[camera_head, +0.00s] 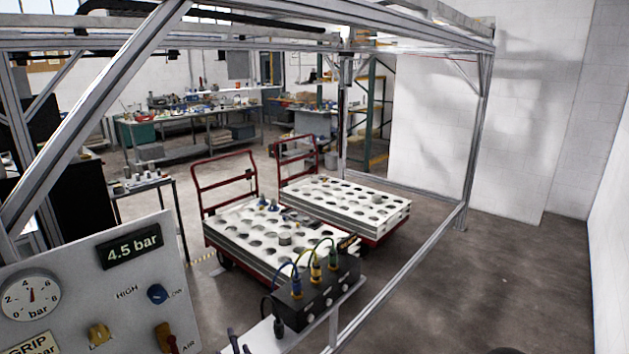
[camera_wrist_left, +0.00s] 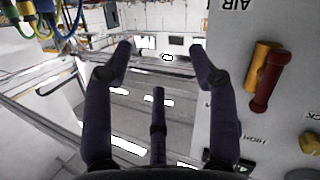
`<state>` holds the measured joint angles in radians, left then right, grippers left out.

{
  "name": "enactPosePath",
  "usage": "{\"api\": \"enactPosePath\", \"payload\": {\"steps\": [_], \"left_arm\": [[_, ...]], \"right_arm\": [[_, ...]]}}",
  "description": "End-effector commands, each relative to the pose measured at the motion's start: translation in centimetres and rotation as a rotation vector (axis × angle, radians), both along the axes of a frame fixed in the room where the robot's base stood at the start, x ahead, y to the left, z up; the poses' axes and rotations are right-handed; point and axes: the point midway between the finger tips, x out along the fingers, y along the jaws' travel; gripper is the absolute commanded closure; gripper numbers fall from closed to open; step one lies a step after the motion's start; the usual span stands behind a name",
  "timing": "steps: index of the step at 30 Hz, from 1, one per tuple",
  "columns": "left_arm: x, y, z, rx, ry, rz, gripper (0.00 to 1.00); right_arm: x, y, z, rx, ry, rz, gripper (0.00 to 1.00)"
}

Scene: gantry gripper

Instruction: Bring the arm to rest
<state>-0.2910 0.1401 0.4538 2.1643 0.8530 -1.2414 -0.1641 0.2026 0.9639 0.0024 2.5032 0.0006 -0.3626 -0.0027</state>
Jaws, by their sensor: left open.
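My left gripper (camera_wrist_left: 160,52) is open and empty in the left wrist view, its dark fingers spread apart. In the head view, dark finger ends of my left gripper (camera_head: 237,341) show at the bottom edge, between the control panel (camera_head: 75,275) and the black connector box (camera_head: 318,290). The panel stands close beside the fingers, at the right in the left wrist view. Its red AIR lever (camera_head: 172,343) and yellow valve (camera_head: 164,336) are near the gripper. I see no contact. The rest of the left arm is hidden. My right gripper cannot be made out.
Blue, yellow and green cables plug into the connector box. A metal gantry frame (camera_head: 95,115) surrounds the area. Two red-handled carts hold white trays (camera_head: 345,203) with round holes. A workbench (camera_head: 185,115) stands at the back.

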Motion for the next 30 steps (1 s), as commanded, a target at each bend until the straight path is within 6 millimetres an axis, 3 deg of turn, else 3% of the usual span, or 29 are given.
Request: {"api": "enactPosePath", "payload": {"steps": [1, 5, 8, 11, 16, 19, 24, 30], "left_arm": [[0.2, -0.4, -3.2, -0.003, 0.071, -0.05, 0.42], [-0.3, -2.1, -10.7, -0.031, 0.25, -0.195, 0.42], [-2.0, -3.3, -16.6, -0.069, 0.4, -0.301, 0.42], [-4.8, -4.6, -22.2, -0.118, 0.557, -0.403, 0.42], [-12.0, -6.6, -30.4, -0.227, 0.827, -0.567, 0.42], [-16.7, -7.8, -33.7, -0.295, 0.973, -0.655, 0.42], [-23.1, -9.2, -36.5, -0.386, 1.147, -0.762, 0.42], [-25.7, -9.7, -37.3, -0.423, 1.216, -0.809, 0.42]], "right_arm": [[0.0, 0.0, 0.0, 0.0, 0.0, 0.0, 0.6], [0.0, 0.0, 0.0, 0.0, 0.0, 0.0, 0.6], [0.0, 0.0, 0.0, 0.0, 0.0, 0.0, 0.6], [0.0, 0.0, 0.0, 0.0, 0.0, 0.0, 0.6], [0.0, 0.0, 0.0, 0.0, 0.0, 0.0, 0.6], [0.0, 0.0, 0.0, 0.0, 0.0, 0.0, 0.6], [0.0, 0.0, 0.0, 0.0, 0.0, 0.0, 0.6], [0.0, 0.0, 0.0, 0.0, 0.0, 0.0, 0.6]]}}
